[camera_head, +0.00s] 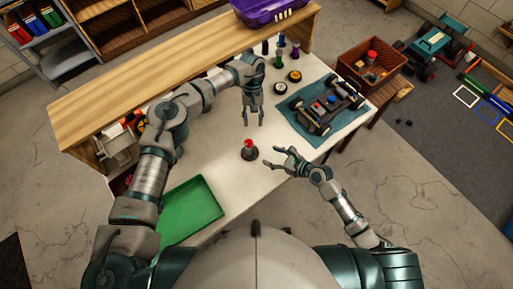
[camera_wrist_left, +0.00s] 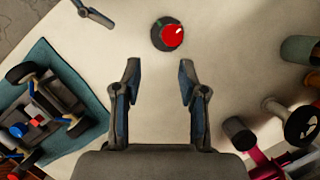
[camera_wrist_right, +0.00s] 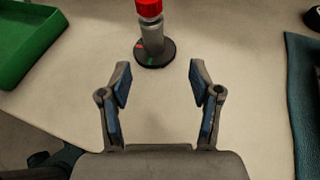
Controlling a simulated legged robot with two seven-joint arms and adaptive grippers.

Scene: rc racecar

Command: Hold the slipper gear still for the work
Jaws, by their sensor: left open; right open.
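A small upright piece with a red top, grey post and dark round base (camera_head: 249,150) stands on the white table. It is likely the slipper gear on its stand, but I cannot tell for sure. My left gripper (camera_head: 253,116) is open and empty above the table, beyond the piece. In the left wrist view the piece (camera_wrist_left: 168,36) is ahead of the fingertips, seen from above. My right gripper (camera_head: 283,161) is open and empty to the right of the piece. In the right wrist view the piece (camera_wrist_right: 152,40) stands beyond the open fingers, touching neither.
An RC car chassis (camera_head: 322,107) sits on a teal mat (camera_head: 352,127) at the right. A green tray (camera_head: 190,212) lies at the front left. Small bottles and wheels (camera_head: 294,76) stand at the back. A reddish-brown crate (camera_head: 351,70) is beyond the mat. Table around the piece is clear.

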